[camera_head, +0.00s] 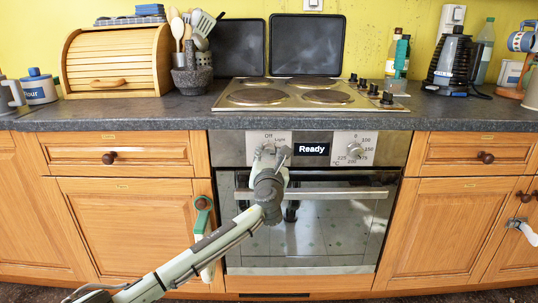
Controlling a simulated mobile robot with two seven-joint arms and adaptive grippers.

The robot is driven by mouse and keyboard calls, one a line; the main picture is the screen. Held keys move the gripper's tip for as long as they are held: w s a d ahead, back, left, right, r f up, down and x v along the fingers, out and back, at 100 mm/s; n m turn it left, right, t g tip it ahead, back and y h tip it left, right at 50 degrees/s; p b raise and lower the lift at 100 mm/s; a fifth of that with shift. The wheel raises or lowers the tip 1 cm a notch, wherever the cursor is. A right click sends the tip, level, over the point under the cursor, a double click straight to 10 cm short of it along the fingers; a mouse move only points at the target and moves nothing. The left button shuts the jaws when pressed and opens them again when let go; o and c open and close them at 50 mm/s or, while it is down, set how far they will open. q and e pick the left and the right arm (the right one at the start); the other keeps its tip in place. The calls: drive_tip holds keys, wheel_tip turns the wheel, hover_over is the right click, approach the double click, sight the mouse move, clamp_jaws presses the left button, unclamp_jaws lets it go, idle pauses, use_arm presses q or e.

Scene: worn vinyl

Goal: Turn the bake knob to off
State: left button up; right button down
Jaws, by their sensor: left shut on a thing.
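The oven (320,230) stands in the middle of the head view, with a metal control panel above its glass door. My left gripper (269,153) is at the panel's left knob and shut on it. The knob is mostly hidden behind the fingers, so I cannot read where its pointer stands. The labels "Off" and "Light" show just above it. My left arm reaches up to it from the lower left, across the oven door's left side.
A display (312,149) reads "Ready". A temperature knob (358,154) sits to its right. The oven door handle (345,193) runs below the panel. A green-handled object (203,204) hangs left of the oven. The hob (290,94) and its small knobs are above.

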use_arm(q)
drive_tip(key=shift+n, duration=0.3)
use_arm(e)
drive_tip(key=shift+w+r, duration=0.1)
drive_tip(key=shift+w, duration=0.1)
use_arm(q)
drive_tip(key=shift+n, duration=0.5)
drive_tip(key=n, duration=0.3)
drive_tip(key=shift+a+n, duration=0.1)
drive_tip(key=shift+n, duration=1)
drive_tip(key=n, duration=0.2)
drive_tip(key=shift+f+n+b, duration=0.1)
drive_tip(key=shift+n+b, duration=0.2)
drive_tip(key=shift+n, duration=0.1)
drive_tip(key=shift+a+n, duration=0.1)
drive_tip(key=shift+n, duration=0.8)
drive_tip(key=shift+n+b, duration=0.4)
drive_tip(key=n+b, duration=0.1)
drive_tip(key=n, duration=0.3)
drive_tip(key=shift+f+n, duration=0.1)
drive_tip(key=shift+n, duration=0.2)
drive_tip(key=shift+a+n+b, duration=0.1)
drive_tip(key=shift+n+b, duration=0.3)
drive_tip(key=shift+n, duration=0.3)
use_arm(e)
wheel_tip(320, 180, up, 6)
drive_tip(key=a+t, duration=0.1)
drive_tip(key=shift+a+r+t, duration=0.15)
drive_tip(key=shift+a+t, duration=0.15)
drive_tip(key=shift+t, duration=0.1)
